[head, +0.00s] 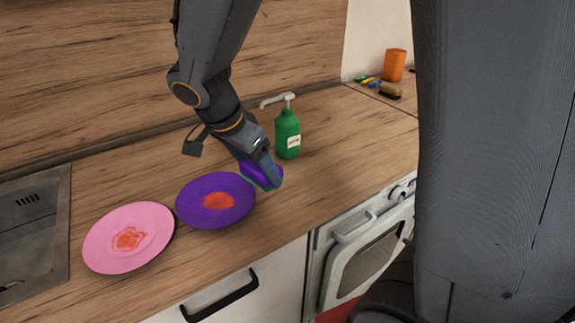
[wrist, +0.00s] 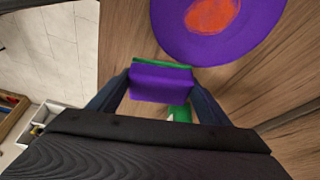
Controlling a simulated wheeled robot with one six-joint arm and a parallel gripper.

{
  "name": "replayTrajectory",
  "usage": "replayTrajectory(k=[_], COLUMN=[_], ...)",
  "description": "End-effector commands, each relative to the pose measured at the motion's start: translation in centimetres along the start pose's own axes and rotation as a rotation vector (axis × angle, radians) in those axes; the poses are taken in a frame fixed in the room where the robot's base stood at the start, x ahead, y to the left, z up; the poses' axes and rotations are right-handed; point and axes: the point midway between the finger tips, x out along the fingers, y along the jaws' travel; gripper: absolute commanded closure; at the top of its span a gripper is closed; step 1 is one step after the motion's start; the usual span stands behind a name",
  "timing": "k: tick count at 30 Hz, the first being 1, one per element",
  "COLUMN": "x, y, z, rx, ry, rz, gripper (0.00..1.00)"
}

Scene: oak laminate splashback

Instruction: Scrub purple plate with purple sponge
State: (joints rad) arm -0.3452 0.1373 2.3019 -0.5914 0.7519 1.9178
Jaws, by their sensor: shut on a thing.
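The purple plate (head: 190,207) lies flat on the wooden counter with an orange-red stain at its middle. It also shows at the top of the wrist view (wrist: 182,42). My gripper (head: 262,173) is just right of this plate and shut on the purple sponge (head: 251,172). In the wrist view my gripper (wrist: 160,86) has a finger on each side of the sponge (wrist: 158,84), which has a green layer along its far edge. The sponge is beside the plate, with a small gap between them in the wrist view. Its height above the counter is hard to tell.
A pink plate (head: 103,252) with an orange-red stain lies left of the purple plate. A green soap bottle (head: 288,140) stands behind my gripper. A sink (head: 32,225) is at far left, an oven (head: 367,255) below the counter. An orange cup (head: 394,65) stands far back.

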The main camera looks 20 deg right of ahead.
Motion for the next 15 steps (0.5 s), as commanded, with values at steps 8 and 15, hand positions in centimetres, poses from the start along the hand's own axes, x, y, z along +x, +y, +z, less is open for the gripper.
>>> replayTrajectory(k=[8,15], x=[-4.1,-5.3], y=[-4.5,-6.1], z=[5.0,7.3], rx=[-0.177,-0.248], ry=[-0.001,0.000], rz=[-0.072,-0.101], gripper=[0.47,0.47])
